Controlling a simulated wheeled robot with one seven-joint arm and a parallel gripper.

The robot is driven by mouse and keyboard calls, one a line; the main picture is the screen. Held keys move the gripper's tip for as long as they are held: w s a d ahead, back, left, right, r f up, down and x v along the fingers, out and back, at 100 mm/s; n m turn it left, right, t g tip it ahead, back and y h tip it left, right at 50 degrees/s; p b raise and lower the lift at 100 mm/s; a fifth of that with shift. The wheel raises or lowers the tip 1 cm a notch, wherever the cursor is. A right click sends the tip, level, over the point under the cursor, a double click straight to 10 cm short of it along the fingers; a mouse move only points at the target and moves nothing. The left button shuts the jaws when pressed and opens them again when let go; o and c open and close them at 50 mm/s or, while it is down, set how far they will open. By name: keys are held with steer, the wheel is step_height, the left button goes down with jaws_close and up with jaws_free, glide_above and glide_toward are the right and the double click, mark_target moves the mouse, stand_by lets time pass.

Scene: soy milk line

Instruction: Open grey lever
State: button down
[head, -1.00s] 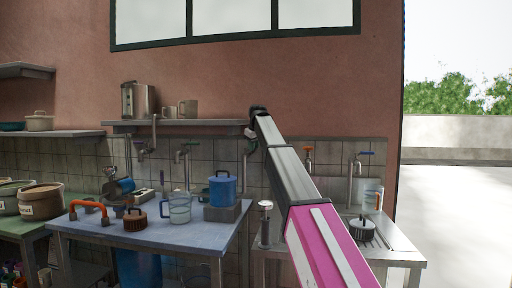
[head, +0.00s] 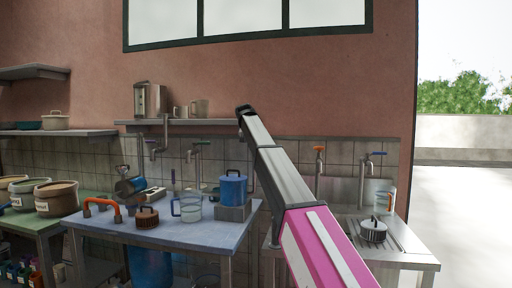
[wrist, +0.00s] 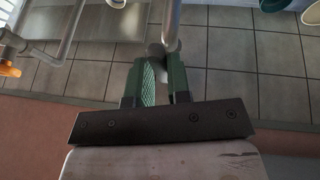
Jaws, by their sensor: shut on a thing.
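In the wrist view, the two green fingers of my gripper (wrist: 160,82) are shut on a small grey piece, the grey lever (wrist: 156,52), at the end of a grey metal pipe (wrist: 172,22). Most of the lever is hidden between the fingers, so its angle is hard to tell. In the head view my arm reaches up to the wall beside the shelf, and it hides the gripper and the lever.
A tap with an orange lever (head: 319,150) and one with a blue lever (head: 376,154) stand right of my arm above the sink (head: 405,248). The blue table (head: 215,238) at left holds a blue pot (head: 233,188) and a glass jug (head: 190,208). A shelf (head: 180,122) hangs above.

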steer(key=shift+a+m, duration=0.25)
steer(key=shift+m, duration=0.15)
steer(key=c, duration=1.1)
jaws_free()
steer(key=shift+r, duration=0.15)
steer(key=v, duration=1)
steer(key=shift+a+r, duration=0.2)
steer(key=shift+a, duration=0.1)
steer(key=shift+a, duration=0.1)
